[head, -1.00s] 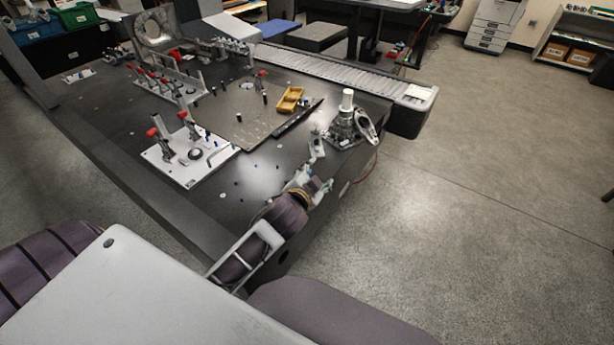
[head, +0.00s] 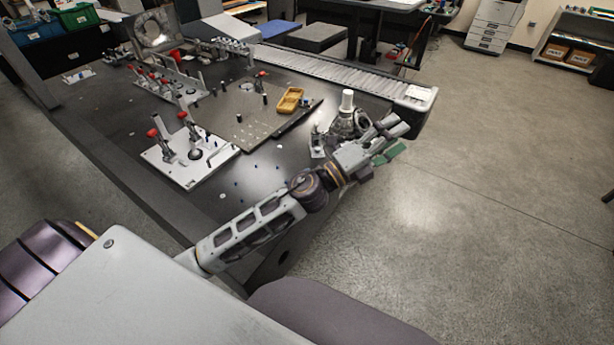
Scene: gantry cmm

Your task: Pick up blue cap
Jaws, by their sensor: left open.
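Several tiny blue pieces lie on the dark table; one small blue piece (head: 305,103) is beside the yellow tray, and another (head: 235,184) lies on the bare top near the clamp plate. They are too small for me to tell which is the blue cap. My left gripper (head: 398,140) is open, with green on its finger side, over the table's right edge near the white-topped metal fixture. It is well to the right of the blue pieces and partly covers the fixture. I see nothing between its fingers. My right gripper is not in view.
The fixture with a white cylinder (head: 347,101) stands close behind my left gripper. A yellow tray (head: 290,100) sits on a flat plate. A white plate with red-handled clamps (head: 189,158) stands left. A roller conveyor (head: 330,78) runs along the back.

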